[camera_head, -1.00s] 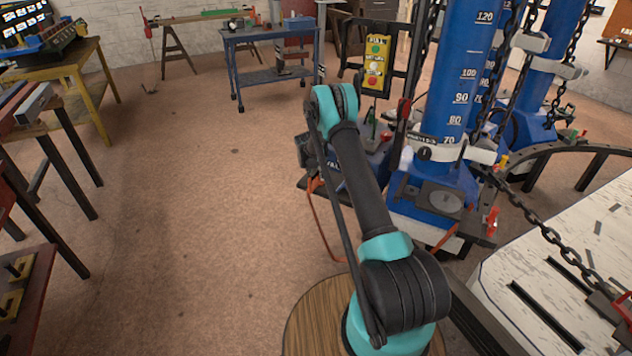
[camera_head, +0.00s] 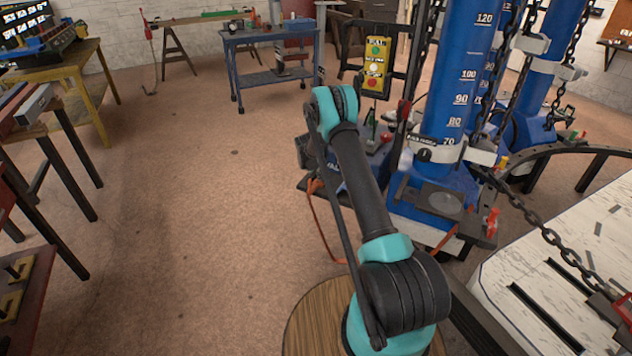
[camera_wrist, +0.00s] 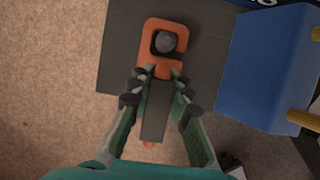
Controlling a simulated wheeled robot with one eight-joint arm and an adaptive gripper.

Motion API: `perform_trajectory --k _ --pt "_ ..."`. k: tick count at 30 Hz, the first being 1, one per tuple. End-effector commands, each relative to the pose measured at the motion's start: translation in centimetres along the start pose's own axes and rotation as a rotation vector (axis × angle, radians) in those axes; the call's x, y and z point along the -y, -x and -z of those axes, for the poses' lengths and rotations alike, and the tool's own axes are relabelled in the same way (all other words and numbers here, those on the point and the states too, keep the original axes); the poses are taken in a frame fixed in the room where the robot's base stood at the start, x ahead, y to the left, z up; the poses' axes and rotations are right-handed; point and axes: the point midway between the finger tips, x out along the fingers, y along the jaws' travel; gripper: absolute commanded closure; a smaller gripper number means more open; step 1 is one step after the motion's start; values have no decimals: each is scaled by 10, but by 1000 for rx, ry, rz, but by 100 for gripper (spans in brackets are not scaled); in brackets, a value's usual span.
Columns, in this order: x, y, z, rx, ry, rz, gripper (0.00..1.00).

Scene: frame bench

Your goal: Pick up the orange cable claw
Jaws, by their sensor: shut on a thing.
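The orange cable claw (camera_wrist: 153,66) shows in the wrist view as a flat orange piece with a square opening. A round dark knob or post shows inside that opening. My gripper (camera_wrist: 158,88) has its two fingers at both sides of the claw's lower part and is shut on it. A dark bar lies between the fingers below the claw, and a small orange tip shows under it. In the head view my arm hides the gripper, and I cannot make out the claw there.
A dark flat plate (camera_wrist: 118,62) lies under the claw, with a blue block (camera_wrist: 262,70) to its right. In the head view a blue column (camera_head: 462,80) with chains stands right of my arm. A white table (camera_head: 590,255) is at the right. Floor (camera_head: 190,220) at the left is clear.

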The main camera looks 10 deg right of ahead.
Motion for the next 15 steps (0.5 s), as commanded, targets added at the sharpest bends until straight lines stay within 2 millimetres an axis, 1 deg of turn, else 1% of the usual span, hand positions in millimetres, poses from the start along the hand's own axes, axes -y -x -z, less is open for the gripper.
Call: perform_trajectory --k 5,8,11,15 --pt "0 2 -1 1 0 0 100" --pt "0 8 -3 1 0 0 100" --pt "0 17 -7 1 0 0 100" --pt "0 37 -16 1 0 0 100"
